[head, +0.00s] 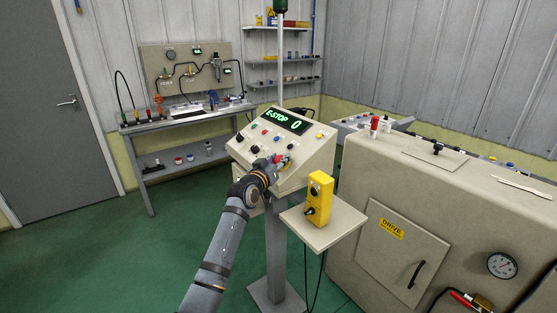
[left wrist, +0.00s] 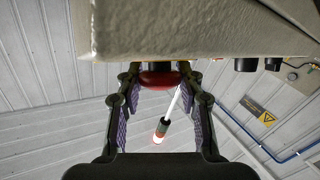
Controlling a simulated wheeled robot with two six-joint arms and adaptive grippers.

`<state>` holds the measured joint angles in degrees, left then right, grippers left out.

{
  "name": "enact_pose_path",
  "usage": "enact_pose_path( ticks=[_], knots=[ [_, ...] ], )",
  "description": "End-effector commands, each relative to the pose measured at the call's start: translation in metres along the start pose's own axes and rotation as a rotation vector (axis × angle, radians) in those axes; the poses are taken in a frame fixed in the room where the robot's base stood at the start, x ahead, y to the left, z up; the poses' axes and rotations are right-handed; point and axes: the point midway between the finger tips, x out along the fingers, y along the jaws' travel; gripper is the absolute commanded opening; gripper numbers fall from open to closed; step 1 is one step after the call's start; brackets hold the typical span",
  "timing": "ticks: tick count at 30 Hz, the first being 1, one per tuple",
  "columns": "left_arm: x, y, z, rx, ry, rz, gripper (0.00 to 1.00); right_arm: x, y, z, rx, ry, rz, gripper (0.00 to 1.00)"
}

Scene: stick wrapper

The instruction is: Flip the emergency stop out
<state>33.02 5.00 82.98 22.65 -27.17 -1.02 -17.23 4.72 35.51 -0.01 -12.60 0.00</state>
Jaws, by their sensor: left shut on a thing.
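The emergency stop is a red round mushroom button (left wrist: 160,79) on the face of the beige control console (head: 294,170). In the left wrist view it sits between the fingers of my left gripper (left wrist: 159,95), which is shut on it. In the head view my left gripper (head: 279,164) is at the lower middle of the console face and hides most of the button; only a bit of red shows. The console's display (head: 285,121) reads "E-STOP 0" in green. My right gripper is not in view.
A yellow control box (head: 319,195) stands on a small side shelf (head: 338,232) right of the console. Other knobs and buttons surround my gripper on the console face. A large beige machine (head: 430,190) stands at the right, a workbench (head: 185,120) behind left. Green floor at left is clear.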

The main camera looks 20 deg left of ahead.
Motion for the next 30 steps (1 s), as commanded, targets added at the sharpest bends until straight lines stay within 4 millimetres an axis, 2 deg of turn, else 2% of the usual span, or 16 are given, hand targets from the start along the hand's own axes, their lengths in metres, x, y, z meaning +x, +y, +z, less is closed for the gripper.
enact_pose_path(
  ticks=[1,4,5,10,15,22,23,27,30],
  knots=[
    [0.000,0.000,0.000,0.000,0.000,0.000,0.15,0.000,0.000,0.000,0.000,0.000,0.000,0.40],
    [0.000,0.000,0.000,0.000,0.000,0.000,0.02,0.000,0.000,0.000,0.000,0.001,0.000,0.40],
    [0.000,0.000,0.000,0.000,0.000,0.000,0.00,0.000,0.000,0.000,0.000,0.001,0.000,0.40],
    [0.000,0.000,-0.001,0.000,0.000,0.000,0.00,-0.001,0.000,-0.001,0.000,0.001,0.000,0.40],
    [-0.003,0.002,-0.016,0.000,0.001,0.000,0.00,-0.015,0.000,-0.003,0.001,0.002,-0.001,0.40],
    [-0.003,0.002,-0.014,0.000,0.003,0.000,0.00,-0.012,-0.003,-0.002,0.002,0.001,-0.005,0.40],
    [-0.003,0.002,-0.014,0.000,0.003,0.000,0.40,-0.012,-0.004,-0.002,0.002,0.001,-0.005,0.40],
    [-0.003,0.002,-0.014,0.000,0.002,0.000,0.59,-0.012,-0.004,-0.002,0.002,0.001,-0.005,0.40],
    [-0.003,0.002,-0.013,0.000,0.001,0.000,0.61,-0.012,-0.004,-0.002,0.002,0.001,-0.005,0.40]
  ],
)
